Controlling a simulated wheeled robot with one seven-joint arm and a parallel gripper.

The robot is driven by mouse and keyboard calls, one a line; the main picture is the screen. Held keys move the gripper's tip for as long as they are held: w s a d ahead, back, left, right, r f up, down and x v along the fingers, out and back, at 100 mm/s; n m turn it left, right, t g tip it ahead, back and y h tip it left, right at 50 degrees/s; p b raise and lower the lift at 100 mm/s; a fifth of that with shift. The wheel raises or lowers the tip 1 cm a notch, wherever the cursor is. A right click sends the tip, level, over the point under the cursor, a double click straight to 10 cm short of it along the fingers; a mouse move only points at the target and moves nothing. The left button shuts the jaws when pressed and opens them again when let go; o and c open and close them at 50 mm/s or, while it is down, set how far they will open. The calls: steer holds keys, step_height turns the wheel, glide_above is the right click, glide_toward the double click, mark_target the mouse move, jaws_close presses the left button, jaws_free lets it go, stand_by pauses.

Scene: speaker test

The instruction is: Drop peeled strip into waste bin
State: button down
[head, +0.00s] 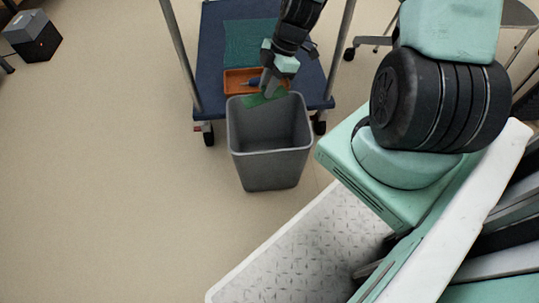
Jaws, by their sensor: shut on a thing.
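The waste bin (270,168) is a grey, open-topped bin standing on the floor in the middle of the head view, in front of a blue cart. My gripper (268,88) is above the bin's far rim, pointing down. It is shut on a green strip (256,100), which spreads to the left of the fingertips over the bin's far edge. From this angle I cannot tell how high the strip is above the rim, or whether it touches it. The part of the bin I can see into looks empty.
A blue cart (222,50) with metal posts and dark wheels stands behind the bin. It bears a teal mat (245,38) and an orange tray (234,80) with a dark blue item in it. A grey-black box (34,38) is at far left.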

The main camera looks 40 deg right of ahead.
mark_target(275, 96)
steer(key=shift+s+d+f+n+g+b, duration=0.2)
steer(key=shift+s+f+n+g+b, duration=0.15)
steer(key=shift+s+f+n, duration=0.3)
steer(key=shift+f+b, duration=0.25)
steer(key=shift+b, duration=0.1)
step_height(275, 96, down, 5)
steer(key=b, duration=0.5)
steer(key=shift+f, duration=0.1)
steer(key=c, duration=1.1)
jaws_free()
steer(key=p+v, duration=0.9)
steer(key=v, duration=0.8)
steer(key=shift+s+d+r, duration=0.1)
steer(key=shift+r, duration=0.15)
